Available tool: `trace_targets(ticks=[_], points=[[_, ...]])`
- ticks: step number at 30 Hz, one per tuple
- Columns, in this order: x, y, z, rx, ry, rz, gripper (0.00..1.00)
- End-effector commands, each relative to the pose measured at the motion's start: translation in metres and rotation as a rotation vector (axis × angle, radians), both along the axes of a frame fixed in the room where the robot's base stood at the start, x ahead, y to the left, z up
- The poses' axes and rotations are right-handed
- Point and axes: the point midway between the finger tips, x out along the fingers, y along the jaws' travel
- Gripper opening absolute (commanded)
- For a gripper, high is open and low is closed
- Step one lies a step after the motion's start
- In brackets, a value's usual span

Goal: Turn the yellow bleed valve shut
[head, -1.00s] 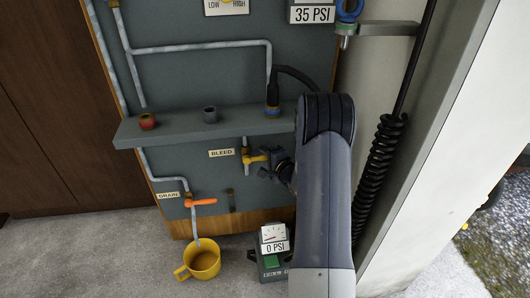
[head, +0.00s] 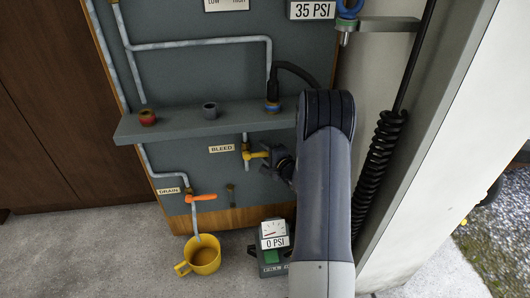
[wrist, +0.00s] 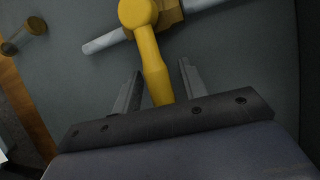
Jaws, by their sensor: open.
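The yellow bleed valve (head: 257,154) sits on a thin grey pipe beside the BLEED label (head: 221,149), below the shelf. Its handle points to the right in the head view, toward my gripper (head: 277,158). In the wrist view the yellow handle (wrist: 150,62) runs down from the brass valve body (wrist: 168,13). The handle's end lies between the two fingers of my gripper (wrist: 158,85). The fingers are open, with a gap visible on the right side; the left finger is close to the handle. Contact cannot be told.
An orange drain lever (head: 201,198) is at lower left, with a yellow mug (head: 203,256) under its pipe. A gauge box (head: 273,248) reading 0 PSI stands on the floor. The grey shelf (head: 180,126) is above the valve. A black coiled hose (head: 376,180) hangs at right.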

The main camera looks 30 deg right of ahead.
Motion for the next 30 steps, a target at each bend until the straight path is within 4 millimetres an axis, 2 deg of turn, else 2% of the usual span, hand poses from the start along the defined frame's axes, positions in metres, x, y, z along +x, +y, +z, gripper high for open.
trace_targets(ticks=[5,12,16,21,30], points=[[-0.025,-0.004,0.007,0.001,0.002,-0.004,0.41],[-0.073,-0.01,0.015,0.002,0.002,-0.003,0.41],[-0.091,-0.012,0.017,0.0,0.001,-0.003,0.41],[-0.102,-0.013,0.018,0.002,0.0,-0.001,0.41],[-0.102,-0.012,0.018,0.001,0.0,0.0,0.41]])
